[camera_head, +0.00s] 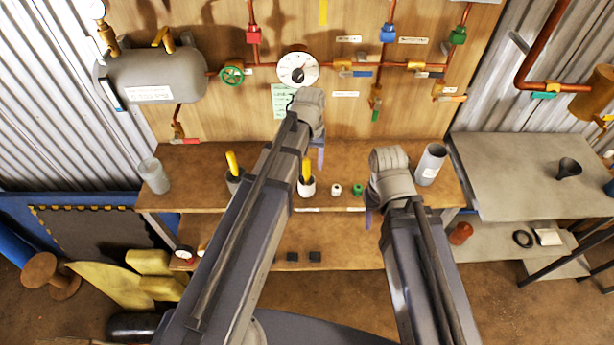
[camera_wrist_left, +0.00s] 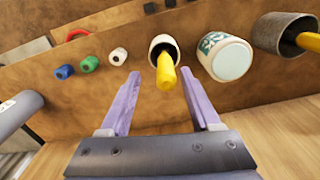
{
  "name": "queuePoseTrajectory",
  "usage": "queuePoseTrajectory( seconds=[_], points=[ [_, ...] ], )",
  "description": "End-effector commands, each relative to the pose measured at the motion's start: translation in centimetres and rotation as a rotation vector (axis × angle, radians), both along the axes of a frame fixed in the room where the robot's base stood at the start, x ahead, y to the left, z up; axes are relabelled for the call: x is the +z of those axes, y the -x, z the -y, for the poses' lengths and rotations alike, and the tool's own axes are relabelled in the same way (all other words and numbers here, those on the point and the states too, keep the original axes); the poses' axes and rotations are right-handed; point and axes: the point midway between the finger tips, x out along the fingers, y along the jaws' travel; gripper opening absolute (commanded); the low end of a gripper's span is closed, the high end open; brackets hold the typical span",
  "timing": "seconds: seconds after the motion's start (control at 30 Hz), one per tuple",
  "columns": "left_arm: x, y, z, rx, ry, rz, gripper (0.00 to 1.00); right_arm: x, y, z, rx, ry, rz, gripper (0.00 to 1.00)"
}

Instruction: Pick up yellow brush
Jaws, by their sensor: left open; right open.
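A yellow brush handle (camera_head: 306,169) stands up out of a white cup (camera_head: 308,187) on the bench. In the left wrist view the same yellow brush (camera_wrist_left: 166,80) leans from its white cup (camera_wrist_left: 164,46) and lines up between my open fingers, without visible contact. A second yellow handle (camera_head: 232,162) stands in a dark grey cup (camera_head: 236,182) further left; it shows at the right edge of the left wrist view (camera_wrist_left: 308,41). My left gripper (camera_head: 320,154) is open above the bench near the white cup. My right gripper (camera_head: 369,217), mostly hidden by its arm, is open near the bench's front edge.
A white labelled cylinder (camera_wrist_left: 225,56) stands between the two cups. Small white (camera_head: 336,189) and green (camera_head: 357,189) pieces sit right of the white cup. Grey cups stand at the bench's left (camera_head: 153,175) and right (camera_head: 430,164) ends. A pipe panel with gauge (camera_head: 297,69) rises behind.

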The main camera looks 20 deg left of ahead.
Motion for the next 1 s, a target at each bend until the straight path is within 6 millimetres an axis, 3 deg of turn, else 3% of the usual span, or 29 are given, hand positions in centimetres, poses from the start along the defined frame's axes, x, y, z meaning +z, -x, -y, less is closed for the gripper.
queuePoseTrajectory(
  seconds=[0.23,0.6,0.9,1.0],
  points=[
    [-0.9,0.1,-0.2,0.000,0.000,0.000,0.63,-0.9,0.0,0.0,0.000,0.000,0.000,0.50],
    [-5.1,0.4,-0.7,0.000,0.000,0.000,0.63,-5.1,0.0,0.0,-0.002,0.000,0.000,0.50],
    [-5.1,0.3,-0.7,0.000,0.000,0.000,0.63,-5.1,0.0,0.0,-0.002,0.000,0.000,0.50],
    [-5.1,0.3,-0.7,0.000,0.000,0.000,0.52,-5.1,0.0,0.0,-0.002,0.000,0.000,0.50]
  ],
)
